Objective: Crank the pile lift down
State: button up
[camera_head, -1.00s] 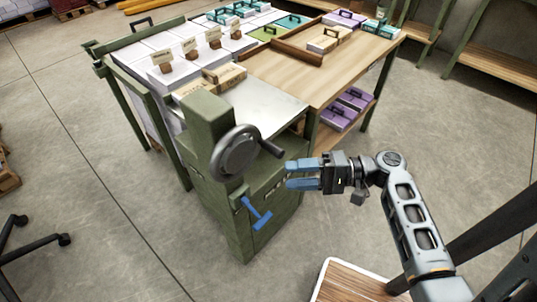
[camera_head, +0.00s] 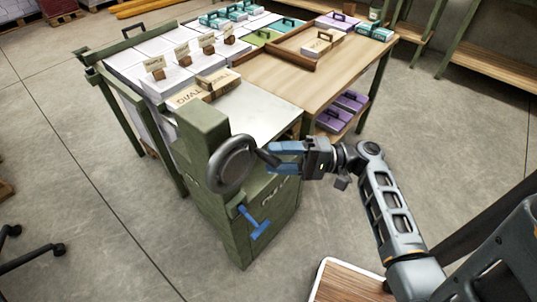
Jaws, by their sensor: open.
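The pile lift is a green metal cabinet (camera_head: 240,222) at the front corner of the table. A dark grey crank wheel (camera_head: 231,165) is on its upper face. The wheel's handle (camera_head: 266,157) sticks out to the right, toward my gripper. My gripper (camera_head: 276,152), with blue fingers, is open at the handle's right end. The fingertips overlap the handle in this view; I cannot tell whether they touch it or lie around it. A blue T-shaped lever (camera_head: 254,222) is on the cabinet below the wheel. White paper stacks (camera_head: 165,78) stand on the lift's bed behind it.
A wooden table (camera_head: 315,78) with a tan block and purple packs adjoins the lift. More purple packs (camera_head: 335,118) lie on its lower shelf. A wooden-topped surface (camera_head: 345,284) is at the front right. Chair legs (camera_head: 35,258) show at the left. The floor between is clear.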

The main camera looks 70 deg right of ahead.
aim_at(241, 171)
jog(key=shift+x, duration=1.3)
jog(key=shift+c, duration=0.5)
jog(key=shift+s, duration=0.1)
grip_shut()
